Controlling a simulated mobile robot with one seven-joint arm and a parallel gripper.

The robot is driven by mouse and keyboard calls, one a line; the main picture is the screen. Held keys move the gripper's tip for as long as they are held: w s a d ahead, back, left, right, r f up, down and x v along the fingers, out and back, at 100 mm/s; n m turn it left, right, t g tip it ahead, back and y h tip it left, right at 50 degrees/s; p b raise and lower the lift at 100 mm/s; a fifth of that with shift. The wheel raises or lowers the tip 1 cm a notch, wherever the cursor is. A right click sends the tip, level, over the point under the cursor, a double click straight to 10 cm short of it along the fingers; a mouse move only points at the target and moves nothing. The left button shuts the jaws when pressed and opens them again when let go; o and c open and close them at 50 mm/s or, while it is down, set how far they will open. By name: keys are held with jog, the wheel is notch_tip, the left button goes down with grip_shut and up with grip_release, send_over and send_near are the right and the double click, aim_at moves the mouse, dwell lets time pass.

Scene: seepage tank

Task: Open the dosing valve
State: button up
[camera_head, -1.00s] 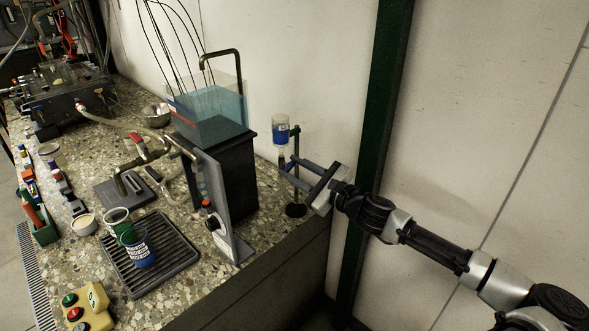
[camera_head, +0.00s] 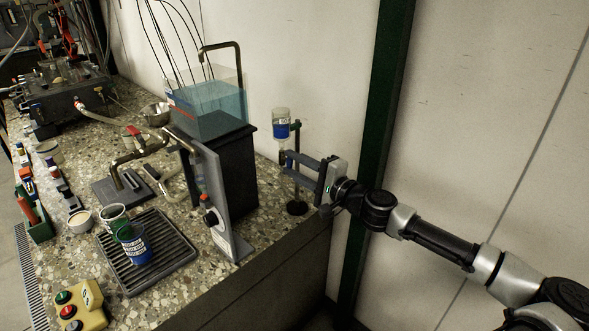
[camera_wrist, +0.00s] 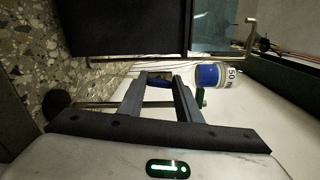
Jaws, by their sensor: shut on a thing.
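The dosing vessel (camera_head: 281,123) is a small clear bottle with blue liquid, held on a thin stand with a round dark base (camera_head: 297,208) at the bench's right end. It also shows lying sideways in the wrist view (camera_wrist: 215,75). My gripper (camera_head: 287,160) reaches in from the right, just below the vessel. Its fingers are shut on a small part under the vessel, apparently the dosing valve's handle. The fingers also show in the wrist view (camera_wrist: 160,77). They mostly hide the valve, so its turned position cannot be told.
A water tank (camera_head: 207,108) on a black block (camera_head: 232,170) stands left of the vessel. An upright grey panel (camera_head: 222,200) with a knob is in front of it. A drain tray (camera_head: 165,262) holds cups. The wall and a dark green post (camera_head: 378,130) are close behind my arm.

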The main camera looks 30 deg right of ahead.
jog(key=shift+f+n+b, duration=0.1)
jog(key=shift+n+b, duration=0.3)
jog(key=shift+n, duration=0.6)
jog(key=o, duration=1)
jog(key=shift+o, duration=0.2)
jog(key=p+v, duration=0.2)
jog(key=v, duration=1.5)
jog(key=shift+s, duration=0.25)
jog(key=shift+d, duration=0.1)
